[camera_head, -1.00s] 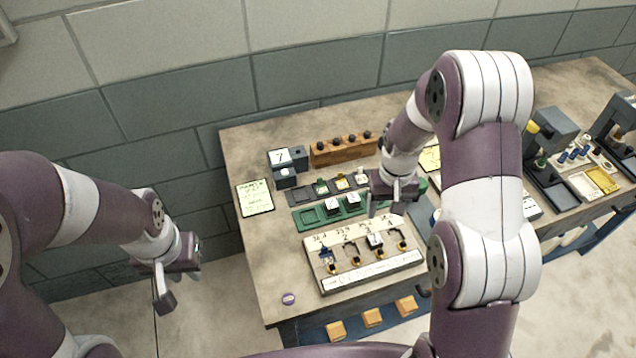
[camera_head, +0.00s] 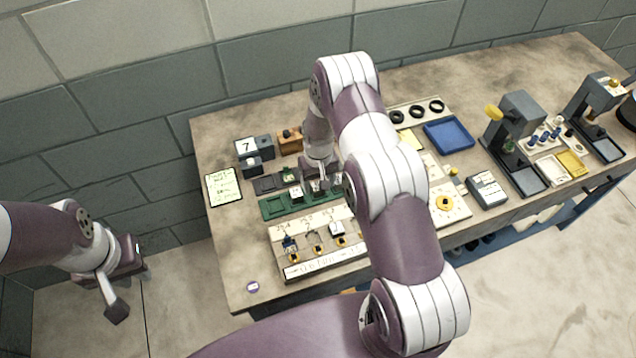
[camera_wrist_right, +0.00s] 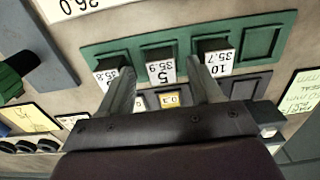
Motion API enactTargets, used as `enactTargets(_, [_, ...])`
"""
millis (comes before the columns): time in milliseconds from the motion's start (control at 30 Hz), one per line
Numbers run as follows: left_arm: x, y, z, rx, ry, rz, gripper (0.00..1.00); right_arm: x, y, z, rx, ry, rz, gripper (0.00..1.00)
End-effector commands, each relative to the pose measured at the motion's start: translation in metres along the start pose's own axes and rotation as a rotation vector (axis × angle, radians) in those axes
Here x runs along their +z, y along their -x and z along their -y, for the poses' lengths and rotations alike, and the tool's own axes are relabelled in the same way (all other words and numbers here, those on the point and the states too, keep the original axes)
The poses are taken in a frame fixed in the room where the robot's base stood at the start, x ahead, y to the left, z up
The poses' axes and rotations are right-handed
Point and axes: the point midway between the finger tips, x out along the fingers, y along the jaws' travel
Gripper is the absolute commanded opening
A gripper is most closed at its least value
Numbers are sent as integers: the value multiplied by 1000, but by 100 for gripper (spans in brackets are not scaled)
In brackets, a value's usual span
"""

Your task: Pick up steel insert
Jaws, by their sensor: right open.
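Several small dark blocks with white number labels sit in the pockets of a green tray (camera_wrist_right: 130,53); I cannot tell which one the task calls the steel insert. In the right wrist view, the middle block (camera_wrist_right: 160,68), labelled 5 and 35.9, appears between my right fingertips. My right gripper (camera_wrist_right: 161,72) is open and empty; contact cannot be judged. In the head view, the right gripper (camera_head: 322,184) is over the right part of the green tray (camera_head: 272,207), partly hiding it. My left gripper (camera_head: 128,288) hangs left of the table, off its edge, its jaw state unclear.
A pale board (camera_head: 300,226) with hooks and numbers lies in front of the green tray. A dark slotted tray (camera_head: 266,184) and a wooden block (camera_head: 290,142) lie behind it. A blue tray (camera_head: 448,135) and dark press stands (camera_head: 516,125) are further right.

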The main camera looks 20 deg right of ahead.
Motion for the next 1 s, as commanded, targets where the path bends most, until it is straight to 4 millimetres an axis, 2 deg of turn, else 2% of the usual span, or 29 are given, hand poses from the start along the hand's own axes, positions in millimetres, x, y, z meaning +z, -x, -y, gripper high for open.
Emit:
enactTargets(100, [0, 5, 0, 0, 0, 1, 26, 0, -11, 0, 0, 1, -2, 64])
enactTargets(300, [0, 3, 0, 0, 0, 2, 26, -1, -13, 0, 0, 1, -3, 64])
enactTargets(500, [0, 3, 0, 0, 0, 1, 26, -1, -13, 0, 0, 1, -2, 0])
enactTargets(833, [0, 1, 0, 0, 0, 1, 26, -1, -10, 0, 0, 1, -3, 0])
enactTargets(1000, [2, -10, 0, 0, 0, 1, 26, -2, 6, 0, 0, 0, -6, 0])
